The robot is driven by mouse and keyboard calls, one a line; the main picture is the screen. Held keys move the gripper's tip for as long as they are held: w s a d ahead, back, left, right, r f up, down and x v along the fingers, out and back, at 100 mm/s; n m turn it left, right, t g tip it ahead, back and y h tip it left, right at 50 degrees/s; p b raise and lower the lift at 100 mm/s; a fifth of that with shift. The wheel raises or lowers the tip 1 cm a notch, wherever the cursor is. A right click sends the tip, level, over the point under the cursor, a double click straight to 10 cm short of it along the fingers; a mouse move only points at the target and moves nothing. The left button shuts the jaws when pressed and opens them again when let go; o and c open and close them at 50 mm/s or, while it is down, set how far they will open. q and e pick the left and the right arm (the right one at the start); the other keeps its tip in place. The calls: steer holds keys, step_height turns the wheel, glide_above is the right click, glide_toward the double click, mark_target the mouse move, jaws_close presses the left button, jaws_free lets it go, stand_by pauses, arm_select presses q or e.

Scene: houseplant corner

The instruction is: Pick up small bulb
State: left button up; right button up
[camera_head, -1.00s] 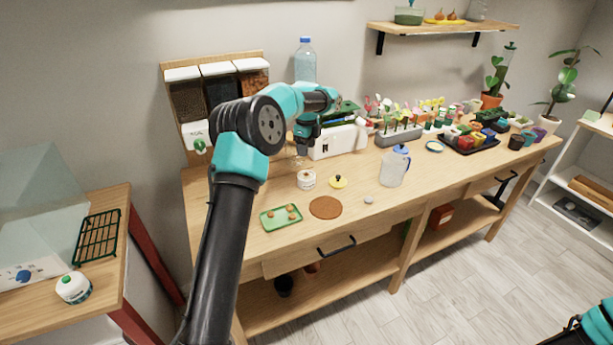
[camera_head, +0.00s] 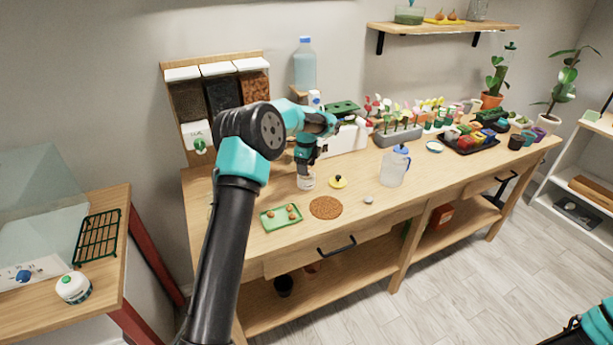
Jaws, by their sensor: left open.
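Several small tan-brown round things that look like bulbs (camera_head: 292,211) lie on a green tray (camera_head: 268,223) near the front left of the workbench. They are too small to tell apart well. My left gripper (camera_head: 305,168) is open and points down, right over a small white jar (camera_head: 306,182); its fingertips are at or just above the jar's top, and I cannot tell whether they touch. It is behind and above the green tray, apart from it. Part of my right arm shows in the bottom right corner, away from the bench; its jaws are unclear.
Near the jar are a yellow lid (camera_head: 338,182), a round brown mat (camera_head: 325,208), a grey pebble-like thing (camera_head: 368,200) and a clear jug (camera_head: 394,168). A planter with colourful tags (camera_head: 398,136) stands behind. The bench front around the mat is clear.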

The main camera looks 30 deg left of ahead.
arm_select(q)
steer(key=shift+s+d+f, duration=0.1)
steer(key=shift+s+f, duration=0.05)
steer(key=shift+f, duration=1.6)
steer(key=shift+s, duration=0.1)
jaws_close()
steer(key=shift+r, duration=0.6)
steer(key=shift+s+d+r, duration=0.1)
steer(key=shift+d+r, duration=0.05)
steer(key=shift+r, duration=0.6)
steer(key=shift+s+d+r, duration=0.1)
steer(key=shift+r, duration=0.6)
steer(key=s+d+r, duration=0.1)
steer(key=s+d, duration=0.6)
steer(key=s, duration=0.6)
steer(key=shift+d+r, duration=0.25)
steer(key=shift+d, duration=0.15)
steer(key=shift+w, duration=0.1)
